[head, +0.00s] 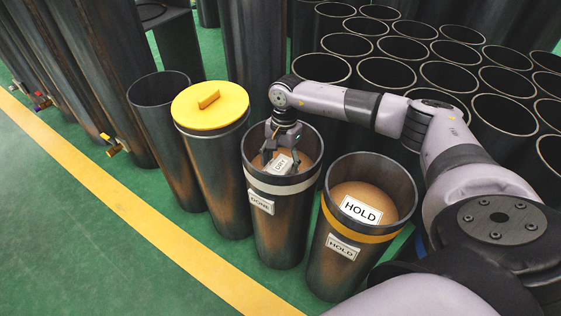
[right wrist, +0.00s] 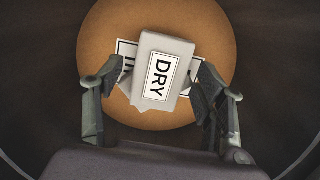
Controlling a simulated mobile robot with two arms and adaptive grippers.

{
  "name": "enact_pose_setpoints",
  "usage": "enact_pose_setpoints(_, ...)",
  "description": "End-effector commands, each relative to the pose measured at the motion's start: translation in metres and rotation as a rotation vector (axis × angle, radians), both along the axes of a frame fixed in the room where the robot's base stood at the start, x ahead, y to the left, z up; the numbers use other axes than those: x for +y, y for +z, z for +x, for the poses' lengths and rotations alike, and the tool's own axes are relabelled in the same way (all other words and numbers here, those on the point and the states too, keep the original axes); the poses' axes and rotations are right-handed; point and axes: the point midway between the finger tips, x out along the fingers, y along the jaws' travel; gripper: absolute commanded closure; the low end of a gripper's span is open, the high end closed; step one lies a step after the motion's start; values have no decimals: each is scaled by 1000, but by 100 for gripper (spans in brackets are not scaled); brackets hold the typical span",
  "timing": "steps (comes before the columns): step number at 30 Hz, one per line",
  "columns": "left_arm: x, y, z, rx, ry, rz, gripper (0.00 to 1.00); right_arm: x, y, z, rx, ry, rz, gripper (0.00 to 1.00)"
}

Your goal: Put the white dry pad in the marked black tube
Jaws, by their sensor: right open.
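The white dry pad (head: 283,163) is a pale block with a "DRY" label. It lies inside a dark tube (head: 282,222) with a white band and a tag that seems to read "DONE". In the right wrist view the pad (right wrist: 163,72) rests on a brown disc, over a partly hidden printed label. My right gripper (head: 281,152) reaches down into this tube and is open. In the right wrist view its fingers (right wrist: 153,105) stand on either side of the pad's near end, with gaps showing. My left gripper is not in view.
A yellow-banded tube (head: 338,252) marked "HOLD" stands just right. A tube with a yellow lid (head: 211,107) and an open black tube (head: 166,140) stand left. Many open tubes (head: 445,77) fill the back right. Green floor (head: 75,225) is free at front left.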

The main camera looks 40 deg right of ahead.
Motion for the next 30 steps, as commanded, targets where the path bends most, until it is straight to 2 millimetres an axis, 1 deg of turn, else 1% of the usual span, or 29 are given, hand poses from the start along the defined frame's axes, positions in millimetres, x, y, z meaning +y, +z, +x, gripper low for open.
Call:
enact_pose_setpoints(7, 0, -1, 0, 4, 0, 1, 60, 0, 1, 0, 0, 0, 0, 35)
enact_pose_setpoints(11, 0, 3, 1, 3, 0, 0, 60, 0, 11, 0, -1, 0, 0, 35)
enact_pose_setpoints(14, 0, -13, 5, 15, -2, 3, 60, -2, 25, 2, -4, 0, -1, 35)
enact_pose_setpoints(21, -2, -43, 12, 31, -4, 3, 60, -8, 80, 4, -5, 1, 0, 35)
enact_pose_setpoints(24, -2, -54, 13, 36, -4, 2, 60, -10, 99, 5, -4, 1, -1, 35)
enact_pose_setpoints(27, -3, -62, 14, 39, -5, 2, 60, -11, 115, 6, -2, 1, 0, 35)
enact_pose_setpoints(30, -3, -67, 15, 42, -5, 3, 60, -12, 124, 6, -2, 1, 1, 35)
